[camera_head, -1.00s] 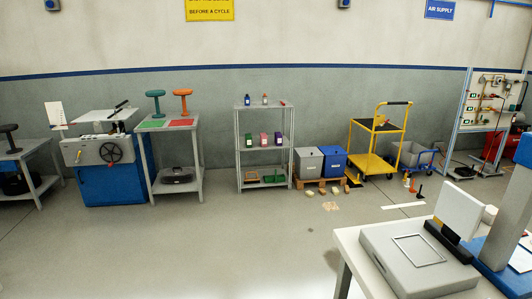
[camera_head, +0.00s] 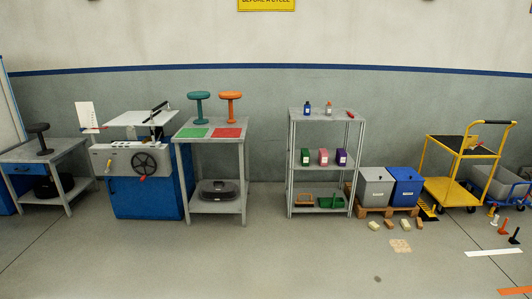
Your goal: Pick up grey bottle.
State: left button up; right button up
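A small grey bottle with an orange top (camera_head: 328,109) stands upright on the top board of the grey metal shelf (camera_head: 298,115). A dark blue bottle (camera_head: 307,109) stands close to its left, apart from it. A small red item (camera_head: 350,113) lies to its right on the same board. The bottles are small in the view, so their details are hard to tell. Neither of my grippers shows in the head view.
Left of the shelf is a table (camera_head: 210,135) with two stools on top, then a blue machine (camera_head: 146,195). Right are a grey bin (camera_head: 375,188), a blue bin (camera_head: 405,188) and a yellow cart (camera_head: 450,190). Small items lie before the bins.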

aim_at(328, 109)
jog(key=i+z, duration=0.2)
jog(key=i, duration=0.35)
jog(key=i+z, duration=0.15)
jog(key=i, duration=0.4)
jog(key=i+j+z, duration=0.2)
jog(key=i, duration=0.35)
jog(key=i+l+z, duration=0.2)
jog(key=i+z, duration=0.25)
jog(key=i, duration=0.5)
jog(key=i+j+z, duration=0.15)
jog(key=i+z, duration=0.25)
jog(key=i, duration=0.5)
